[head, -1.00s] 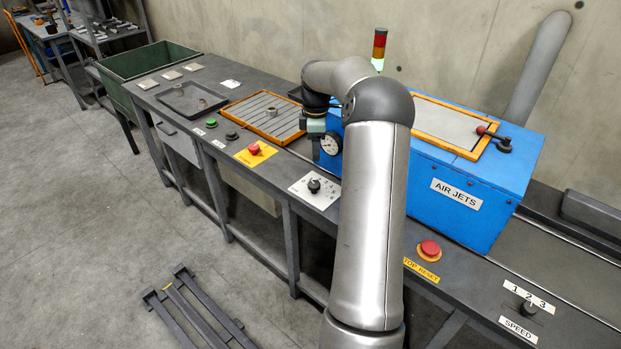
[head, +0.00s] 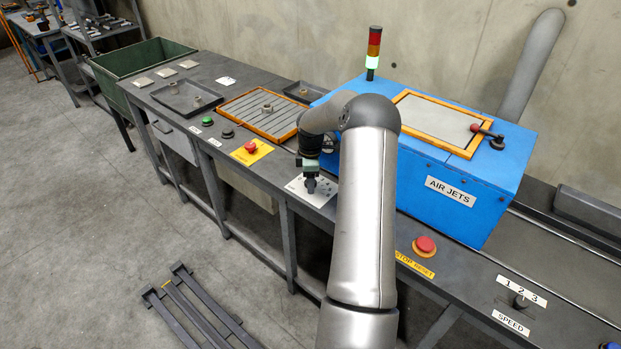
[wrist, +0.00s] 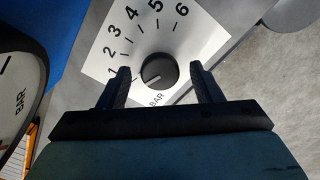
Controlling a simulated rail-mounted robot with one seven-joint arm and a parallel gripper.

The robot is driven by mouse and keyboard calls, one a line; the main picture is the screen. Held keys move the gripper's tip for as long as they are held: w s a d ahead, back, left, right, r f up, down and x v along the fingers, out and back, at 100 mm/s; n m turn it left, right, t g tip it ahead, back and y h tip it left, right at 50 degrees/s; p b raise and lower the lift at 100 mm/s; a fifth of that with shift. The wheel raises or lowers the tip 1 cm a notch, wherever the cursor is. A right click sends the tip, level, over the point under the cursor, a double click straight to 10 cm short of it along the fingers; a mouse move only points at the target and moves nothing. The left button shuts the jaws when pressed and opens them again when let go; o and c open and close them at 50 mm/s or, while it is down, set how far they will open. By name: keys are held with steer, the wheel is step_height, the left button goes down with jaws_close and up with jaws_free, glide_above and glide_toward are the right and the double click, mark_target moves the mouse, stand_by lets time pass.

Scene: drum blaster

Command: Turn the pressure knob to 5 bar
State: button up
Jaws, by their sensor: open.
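The black round pressure knob (wrist: 158,71) sits on a white scale plate (wrist: 205,45) marked 1 to 6 and BAR. A pale line on the knob points to the lower left, near the low end by the 1. My gripper (wrist: 160,67) is open, one finger on either side of the knob, with a gap to each. Contact is not visible. In the head view my gripper (head: 310,184) is over the plate (head: 322,199) and hides most of the knob. A round BAR gauge (wrist: 18,95) shows partly at the left of the wrist view; its reading is unclear.
The blue AIR JETS box (head: 480,200) stands right behind my arm. A red button on yellow (head: 250,147) is left of the plate, and a red stop button (head: 425,245) is to the right. The orange-framed tray (head: 262,114) lies behind left.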

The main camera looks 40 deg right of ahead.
steer(key=shift+c, duration=0.3)
steer(key=c, duration=0.9)
steer(key=shift+m+b, duration=0.3)
steer(key=m+b, duration=0.2)
steer(key=m, duration=0.2)
steer(key=shift+m+b, duration=0.3)
steer(key=shift+m, duration=0.1)
steer(key=m+b, duration=0.2)
steer(key=m, duration=0.3)
steer(key=m+b, duration=0.1)
steer(key=m, duration=0.5)
steer(key=shift+m, duration=0.4)
steer(key=m, duration=0.6)
steer(key=shift+r+m+b, duration=0.1)
steer(key=shift+m+b, duration=0.25)
steer(key=shift+m, duration=0.05)
